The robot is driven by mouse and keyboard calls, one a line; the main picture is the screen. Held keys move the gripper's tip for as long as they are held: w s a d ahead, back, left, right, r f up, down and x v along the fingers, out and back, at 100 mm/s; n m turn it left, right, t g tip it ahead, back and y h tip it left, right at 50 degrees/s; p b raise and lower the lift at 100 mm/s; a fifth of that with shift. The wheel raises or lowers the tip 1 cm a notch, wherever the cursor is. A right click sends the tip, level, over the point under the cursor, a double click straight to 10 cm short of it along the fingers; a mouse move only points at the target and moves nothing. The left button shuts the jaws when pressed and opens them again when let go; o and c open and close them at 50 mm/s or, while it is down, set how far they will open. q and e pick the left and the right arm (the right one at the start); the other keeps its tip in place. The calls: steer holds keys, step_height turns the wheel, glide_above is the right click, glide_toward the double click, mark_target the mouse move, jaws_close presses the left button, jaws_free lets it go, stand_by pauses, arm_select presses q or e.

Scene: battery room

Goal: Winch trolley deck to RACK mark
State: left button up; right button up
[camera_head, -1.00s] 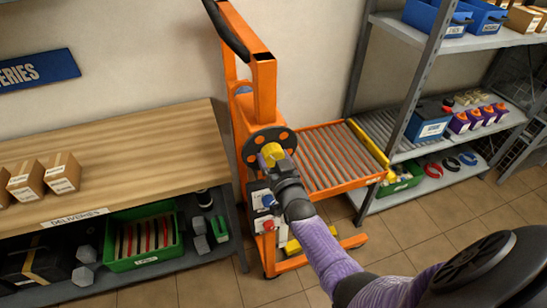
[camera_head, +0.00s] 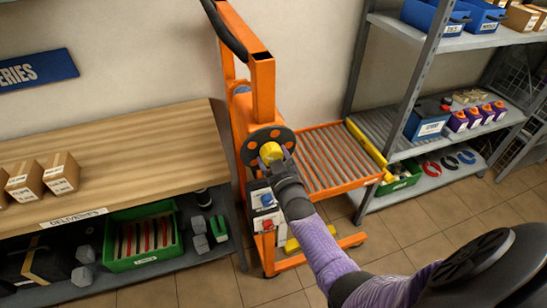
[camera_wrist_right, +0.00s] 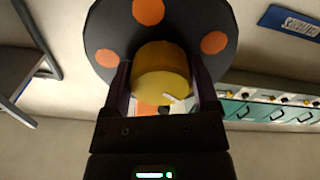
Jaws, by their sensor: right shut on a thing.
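The orange winch trolley (camera_head: 262,95) stands against the wall between the bench and the rack. Its roller deck (camera_head: 328,160) lies level beside the mast, near the height of the rack's roller shelf. The dark winch wheel with orange spots (camera_head: 252,143) is on the mast's near side and carries a yellow knob (camera_head: 270,151). My right gripper (camera_head: 278,160) is shut on the yellow knob. In the right wrist view, the knob (camera_wrist_right: 163,75) sits between both fingers (camera_wrist_right: 165,95), in front of the spotted wheel (camera_wrist_right: 112,30). The RACK mark is not readable. My left gripper is not in view.
A grey rack (camera_head: 408,95) with a roller shelf, a blue battery and purple items stands right of the trolley. A wooden bench (camera_head: 115,150) is on the left, with cartons on top and a green crate (camera_head: 125,262) below.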

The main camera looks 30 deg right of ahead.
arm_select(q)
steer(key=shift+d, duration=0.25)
arm_select(e)
steer(key=o, duration=1)
steer(key=shift+o, duration=0.5)
arm_select(q)
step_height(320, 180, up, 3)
steer(key=p, duration=0.2)
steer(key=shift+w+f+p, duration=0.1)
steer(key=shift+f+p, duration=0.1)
steer(key=shift+p, duration=0.1)
arm_select(e)
steer(key=v, duration=1)
